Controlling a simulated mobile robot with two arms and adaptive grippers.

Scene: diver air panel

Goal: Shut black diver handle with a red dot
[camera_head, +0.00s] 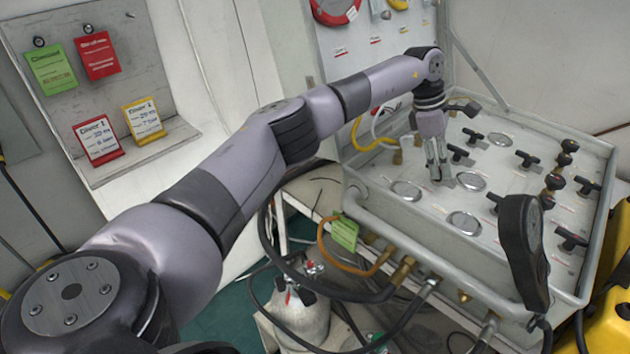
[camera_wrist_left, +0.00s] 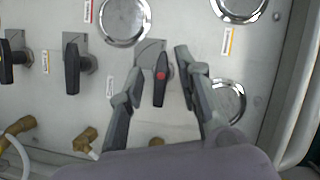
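The black handle with the red dot (camera_wrist_left: 161,80) is on the panel in the left wrist view. It points roughly along the picture's vertical, from a grey plate. My left gripper (camera_wrist_left: 159,61) is open, with one finger on each side of this handle. I cannot tell whether either finger touches it. In the head view my left gripper (camera_head: 437,177) points down at the panel (camera_head: 410,215) and hides the handle. My right gripper is not in view.
Round gauges (camera_head: 464,222) and several black T-shaped handles (camera_head: 570,238) cover the panel. A black handset-like object (camera_head: 522,250) rises at the front right. Hoses (camera_head: 340,262) hang in front.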

